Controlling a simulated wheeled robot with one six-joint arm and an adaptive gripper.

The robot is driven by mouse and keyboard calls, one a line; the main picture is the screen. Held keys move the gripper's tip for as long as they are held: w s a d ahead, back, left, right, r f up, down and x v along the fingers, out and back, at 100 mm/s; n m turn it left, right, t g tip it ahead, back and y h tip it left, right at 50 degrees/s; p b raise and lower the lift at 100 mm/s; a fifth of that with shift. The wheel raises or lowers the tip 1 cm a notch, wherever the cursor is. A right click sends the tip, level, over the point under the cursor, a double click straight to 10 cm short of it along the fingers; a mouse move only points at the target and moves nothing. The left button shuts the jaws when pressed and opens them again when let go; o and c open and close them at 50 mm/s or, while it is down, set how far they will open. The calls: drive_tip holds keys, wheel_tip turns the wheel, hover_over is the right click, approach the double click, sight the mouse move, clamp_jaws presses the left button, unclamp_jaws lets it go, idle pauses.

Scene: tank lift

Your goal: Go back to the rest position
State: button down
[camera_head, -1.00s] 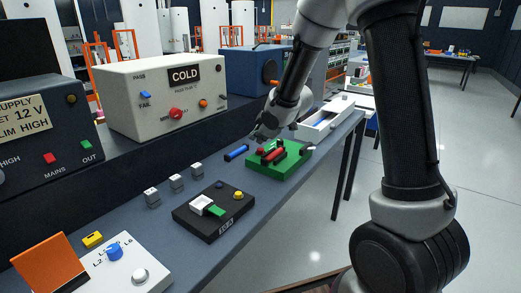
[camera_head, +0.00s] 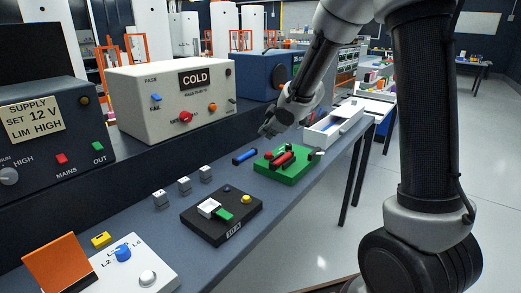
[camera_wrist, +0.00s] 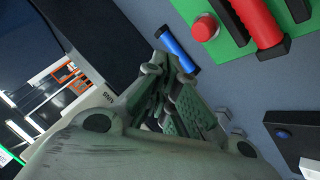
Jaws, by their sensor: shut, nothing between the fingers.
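My gripper (camera_head: 268,130) is shut and empty. In the head view it hangs above the bench, behind and above the green board. In the wrist view its shut fingers (camera_wrist: 175,95) point toward a blue cylinder (camera_wrist: 178,46), with no contact that I can make out. The blue cylinder with dark ends also lies on the bench in the head view (camera_head: 245,157), left of the green board (camera_head: 288,174). The green board carries a red cylinder (camera_head: 283,160) and a red knob (camera_head: 268,155).
A black fixture (camera_head: 210,230) with a green tab, several small grey blocks (camera_head: 184,184) and a white panel (camera_head: 135,270) are on the bench (camera_head: 255,205). The COLD box (camera_head: 150,100) and supply box (camera_head: 40,135) stand behind. A white tray (camera_head: 318,140) lies further right.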

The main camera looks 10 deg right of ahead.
drive_tip(key=s+d+r+m+g+h, duration=0.1)
drive_tip(key=s+d+r+m+h, duration=0.1)
drive_tip(key=s+d+r+m, duration=0.45)
drive_tip(key=s+d+r+m+h, duration=0.1)
drive_tip(key=s+d+r+h, duration=0.15)
drive_tip(key=s+d, duration=0.5)
drive_tip(key=s+m+g+y, duration=0.1)
drive_tip(key=s+m+g, duration=0.2)
drive_tip(key=s, duration=2)
drive_tip(key=shift+s+a+r+m, duration=0.2)
drive_tip(key=shift+a+r+m, duration=0.2)
drive_tip(key=shift+m, duration=0.75)
drive_tip(key=shift+a+f+y, duration=0.1)
drive_tip(key=shift+a+y, duration=0.05)
drive_tip(key=shift+y, duration=0.1)
